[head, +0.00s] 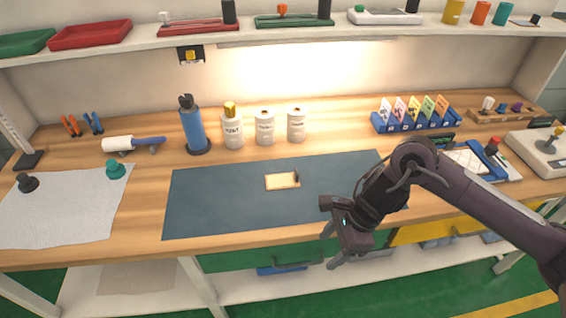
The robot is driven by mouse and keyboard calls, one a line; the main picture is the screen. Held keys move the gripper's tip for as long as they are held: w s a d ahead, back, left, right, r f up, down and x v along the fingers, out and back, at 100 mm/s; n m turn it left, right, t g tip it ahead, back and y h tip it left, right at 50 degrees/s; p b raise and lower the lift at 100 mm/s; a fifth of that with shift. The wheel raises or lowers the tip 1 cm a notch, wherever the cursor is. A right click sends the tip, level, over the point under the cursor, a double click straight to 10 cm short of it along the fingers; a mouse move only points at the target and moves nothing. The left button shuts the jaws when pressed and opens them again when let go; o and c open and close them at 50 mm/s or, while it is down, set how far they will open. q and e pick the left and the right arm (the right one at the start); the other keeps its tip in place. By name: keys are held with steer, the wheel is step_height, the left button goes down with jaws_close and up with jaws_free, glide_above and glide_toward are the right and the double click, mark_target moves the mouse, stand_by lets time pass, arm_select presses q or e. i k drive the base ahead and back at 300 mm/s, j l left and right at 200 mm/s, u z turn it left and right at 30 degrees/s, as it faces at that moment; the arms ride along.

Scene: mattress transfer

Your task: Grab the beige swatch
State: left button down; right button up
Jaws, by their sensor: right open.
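The beige swatch (283,180) is a small flat rectangle with a darker edge and a small dark spot near its right end. It lies on the dark blue-grey mat (210,205), near the middle of the mat. My right gripper (333,250) is open and empty, in front of the mat's near edge. It is below and to the right of the swatch in the picture, clearly apart from it. My left gripper is not in view.
A blue bottle (193,128) and several white containers (265,128) stand behind the mat. A blue rack of coloured cards (415,120) stands at the right back. The mat around the swatch is clear.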

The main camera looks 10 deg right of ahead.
mark_target(288, 180)
steer(key=i, duration=1)
